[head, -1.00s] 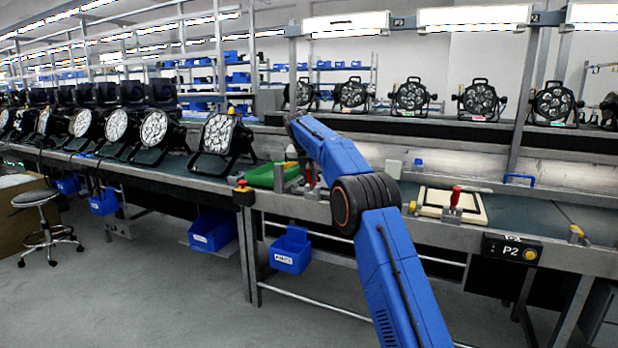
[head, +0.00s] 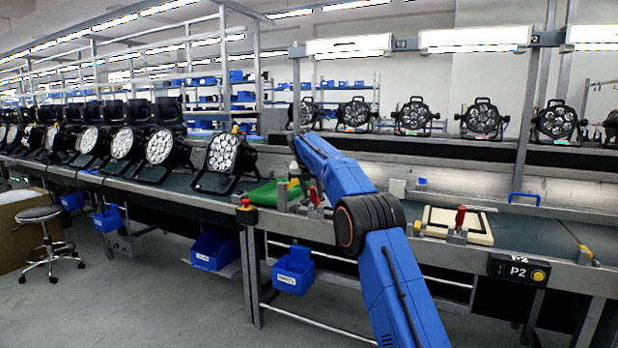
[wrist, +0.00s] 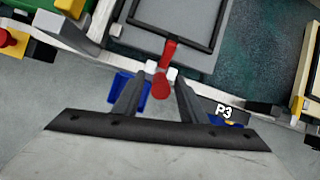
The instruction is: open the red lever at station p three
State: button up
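The red lever (wrist: 165,62) of the station marked P3 (wrist: 223,112) stands at the bench edge in the wrist view, its rounded end towards me. My gripper (wrist: 160,82) is open, with its two dark fingers on either side of the lever's end. I see gaps beside the lever, so the fingers do not look closed on it. In the head view the lever (head: 314,194) shows small beside my blue arm. My gripper is hidden behind the arm there.
A second red lever (head: 460,216) stands right by the P2 sign (head: 518,270). A blue bin (head: 294,270) hangs below the bench. A grey plate with black frame (wrist: 180,20) lies beyond the lever.

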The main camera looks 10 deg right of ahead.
jog(key=v, duration=1.6)
jog(key=shift+s, duration=0.1)
jog(key=s+d+r+m, duration=0.2)
jog(key=s+r+m, duration=0.15)
jog(key=s, duration=0.35)
jog(key=s+d+r+m, duration=0.2)
jog(key=s+m, duration=0.2)
jog(key=s, duration=0.2)
jog(key=s+d+f+m, duration=0.1)
jog(key=s+m, duration=0.2)
jog(key=s, duration=0.4)
jog(key=s+d+f+m+y, duration=0.1)
jog(key=s+d+m, duration=0.15)
jog(key=s, duration=0.35)
jog(key=s+d+f+m, duration=0.1)
jog(key=s+m, duration=0.2)
jog(key=s, duration=0.4)
jog(key=s+f+m+y, duration=0.1)
jog(key=s+f+m, duration=0.6)
jog(key=s+f, duration=0.7)
jog(key=s+d+f+m, duration=0.1)
jog(key=s+f+m, duration=0.7)
jog(key=s+f, duration=0.7)
jog(key=s, duration=0.7)
jog(key=shift+s+d+f+y, duration=0.2)
jog(key=shift+s+y, duration=0.2)
